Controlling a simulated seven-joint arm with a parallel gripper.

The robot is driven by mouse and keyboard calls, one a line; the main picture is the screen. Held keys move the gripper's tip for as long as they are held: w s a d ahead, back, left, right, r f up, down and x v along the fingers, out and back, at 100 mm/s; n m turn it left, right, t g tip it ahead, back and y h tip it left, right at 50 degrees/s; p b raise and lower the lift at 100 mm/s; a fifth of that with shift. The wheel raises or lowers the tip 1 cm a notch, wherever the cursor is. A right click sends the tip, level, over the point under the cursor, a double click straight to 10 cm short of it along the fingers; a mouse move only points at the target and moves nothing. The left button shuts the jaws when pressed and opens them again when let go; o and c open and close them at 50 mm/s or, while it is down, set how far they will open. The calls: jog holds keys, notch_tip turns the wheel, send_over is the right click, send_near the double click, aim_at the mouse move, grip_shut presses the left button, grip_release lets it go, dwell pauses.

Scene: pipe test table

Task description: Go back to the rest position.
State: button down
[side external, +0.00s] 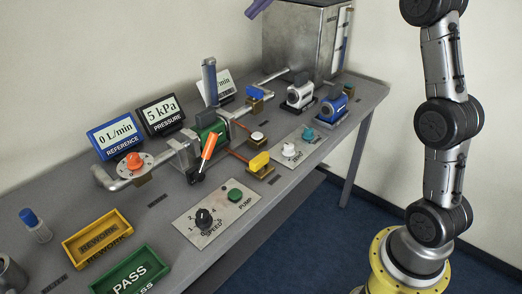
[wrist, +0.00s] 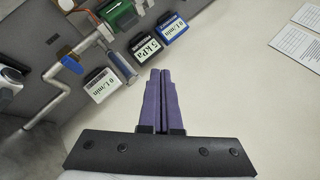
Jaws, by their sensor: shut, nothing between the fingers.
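My gripper (wrist: 161,75) shows in the wrist view with its two purple fingers together and nothing between them. In the side external view, a purple fingertip (side external: 257,7) shows at the top edge, above the back of the table and left of the large metal tank. The rest of the gripper is out of that frame. My gripper touches nothing that I can see.
The grey table (side external: 155,200) carries a pipe rig with an orange-handled valve (side external: 209,145), displays such as the pressure display (side external: 161,115), a metal tank (side external: 300,38), a yellow REWORK tray (side external: 97,238) and a green PASS tray (side external: 133,272). Air above the table's front is clear.

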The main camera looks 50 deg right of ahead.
jog(key=s+a+n+h, duration=0.1)
jog(key=s+a, duration=0.3)
jog(key=s, duration=0.3)
jog(key=s+a+f+n, duration=0.1)
jog(key=s+a, duration=0.3)
jog(key=s, duration=0.3)
jog(key=s+a+n+h, duration=0.1)
jog(key=s+a, duration=0.3)
jog(key=s, duration=0.4)
jog(key=s+d+f+n+h, duration=0.1)
jog(key=s+f, duration=0.5)
jog(key=f, duration=0.3)
jog(key=s+d+f+n+g+h, duration=0.1)
jog(key=s+d+f+n+h, duration=0.1)
jog(key=s+f, duration=0.5)
notch_tip(320, 180, down, 2)
jog(key=shift+s+d+f+h, duration=0.1)
jog(key=shift+s+d+h, duration=0.05)
jog(key=shift+s+h, duration=0.15)
